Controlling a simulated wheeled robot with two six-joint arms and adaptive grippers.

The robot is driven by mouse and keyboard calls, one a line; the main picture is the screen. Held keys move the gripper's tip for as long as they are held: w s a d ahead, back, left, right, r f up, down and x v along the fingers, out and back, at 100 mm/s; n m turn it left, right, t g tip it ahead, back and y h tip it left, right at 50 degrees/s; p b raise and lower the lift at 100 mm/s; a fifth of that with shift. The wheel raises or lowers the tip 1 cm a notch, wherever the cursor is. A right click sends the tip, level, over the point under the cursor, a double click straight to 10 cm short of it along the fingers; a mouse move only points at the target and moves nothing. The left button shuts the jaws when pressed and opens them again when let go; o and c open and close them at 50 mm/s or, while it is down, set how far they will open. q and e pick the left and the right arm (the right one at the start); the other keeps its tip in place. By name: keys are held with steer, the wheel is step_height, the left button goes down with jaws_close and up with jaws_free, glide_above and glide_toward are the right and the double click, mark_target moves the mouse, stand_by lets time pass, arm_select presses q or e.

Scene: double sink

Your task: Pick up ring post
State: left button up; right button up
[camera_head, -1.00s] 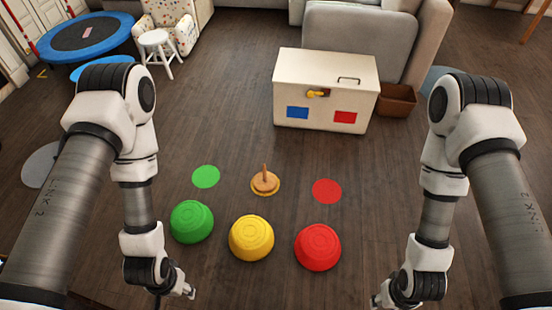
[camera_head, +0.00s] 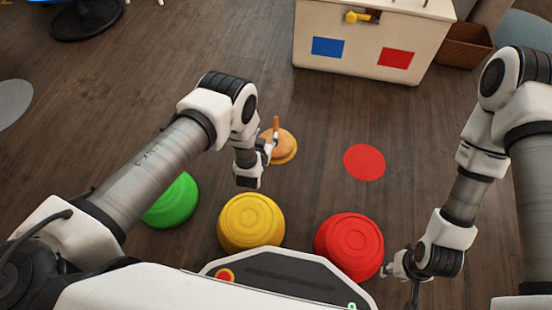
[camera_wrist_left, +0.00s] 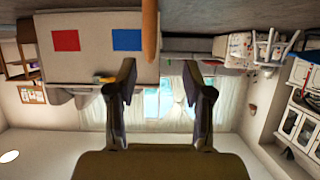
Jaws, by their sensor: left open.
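The ring post (camera_head: 284,143), an orange-brown base with an upright peg, stands on a yellow floor spot. My left gripper (camera_head: 269,146) is open beside it, at its left side in the head view. In the left wrist view, which is upside down, the peg (camera_wrist_left: 150,30) shows at the top between the spread fingers of my left gripper (camera_wrist_left: 161,85), beyond the tips. Whether the fingers touch the post cannot be told. My right gripper (camera_head: 397,268) is low, beside the red bowl-shaped piece; its jaws are too small to read.
Green (camera_head: 172,203), yellow (camera_head: 251,222) and red (camera_head: 349,245) bowl-shaped pieces sit on the floor near my base. A red floor spot (camera_head: 364,162) lies right of the post. A white chest (camera_head: 370,45) with blue and red squares stands behind, with clear floor before it.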

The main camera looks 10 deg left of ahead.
mark_target(275, 128)
arm_select(q)
steer(key=shift+t, duration=0.6)
steer(key=w+f+b, duration=0.2)
steer(key=w, duration=0.1)
steer(key=w+d+f+b, duration=0.1)
steer(key=w+b, duration=0.2)
steer(key=w+f+b, duration=0.2)
steer(key=shift+w+d+f, duration=0.2)
steer(key=shift+w+f, duration=0.1)
steer(key=shift+w, duration=0.1)
steer(key=shift+w+r, duration=0.1)
steer(key=shift+w, duration=0.2)
steer(key=shift+r, duration=0.15)
arm_select(e)
step_height(275, 128, down, 9)
steer(key=shift+w+f, duration=0.15)
steer(key=shift+w, duration=0.05)
arm_select(q)
jaws_close()
arm_select(e)
steer(key=shift+d, duration=0.1)
